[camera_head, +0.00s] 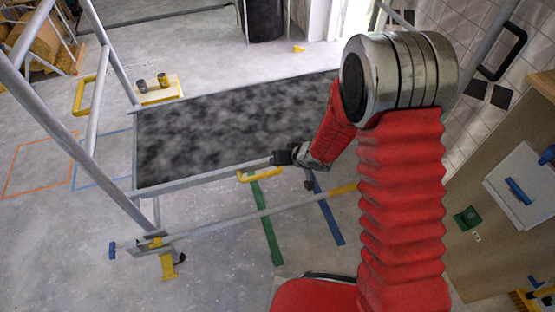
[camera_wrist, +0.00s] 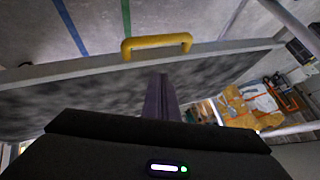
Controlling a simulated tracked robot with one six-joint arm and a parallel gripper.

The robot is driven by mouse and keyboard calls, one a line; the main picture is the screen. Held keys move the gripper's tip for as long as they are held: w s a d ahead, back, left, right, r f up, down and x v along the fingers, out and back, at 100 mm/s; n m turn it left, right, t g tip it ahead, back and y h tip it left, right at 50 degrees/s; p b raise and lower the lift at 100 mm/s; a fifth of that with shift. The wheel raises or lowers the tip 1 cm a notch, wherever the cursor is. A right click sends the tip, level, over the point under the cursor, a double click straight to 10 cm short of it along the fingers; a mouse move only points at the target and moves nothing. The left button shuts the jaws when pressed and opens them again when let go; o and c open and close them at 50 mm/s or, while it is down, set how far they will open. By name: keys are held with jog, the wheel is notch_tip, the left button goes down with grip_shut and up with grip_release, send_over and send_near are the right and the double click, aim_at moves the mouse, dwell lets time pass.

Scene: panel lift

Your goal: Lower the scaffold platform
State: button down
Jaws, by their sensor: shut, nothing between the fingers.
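The scaffold platform is a dark mottled panel (camera_head: 215,125) with a grey metal rim, spanning the tubular frame in the head view. A yellow handle (camera_head: 260,176) sits on its near edge. My gripper (camera_head: 279,158) is at that near edge, just above and right of the handle in the picture. In the wrist view my shut fingers (camera_wrist: 160,97) stand over the dark panel (camera_wrist: 85,92), and the yellow handle (camera_wrist: 157,43) lies beyond their tips on the rim. The fingers appear apart from the handle and hold nothing.
A horizontal rail (camera_head: 225,217) with a yellow clamp (camera_head: 168,262) runs in front of the platform. Scaffold tubes (camera_head: 75,130) rise at left. Green (camera_head: 265,215) and blue (camera_head: 328,212) strips lie on the floor. A wooden cabinet (camera_head: 475,255) stands at right.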

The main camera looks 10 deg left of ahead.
jog(key=shift+s+d+r, duration=0.2)
jog(key=shift+s+r, duration=0.15)
jog(key=shift+r, duration=0.25)
jog(key=shift+s+d+r, duration=0.2)
jog(key=shift+s+r, duration=0.15)
jog(key=shift+r, duration=0.25)
jog(key=shift+m, duration=0.3)
jog(key=s+d+r+m+g, duration=0.25)
jog(key=s+r+g, duration=0.25)
jog(key=s+r, duration=0.6)
jog(key=s+d+r+t+h, duration=0.3)
jog(key=s+d+r, duration=0.2)
jog(key=d+r, duration=0.5)
jog(key=s+d+r+m+t+h, duration=0.1)
jog(key=s+d+r+t+h, duration=0.2)
jog(key=s+d+r, duration=0.3)
jog(key=d+r, duration=0.4)
jog(key=d, duration=0.5)
jog(key=shift+s+d+r+h, duration=0.15)
jog(key=shift+s+r+h, duration=0.15)
jog(key=shift+r+h, duration=0.1)
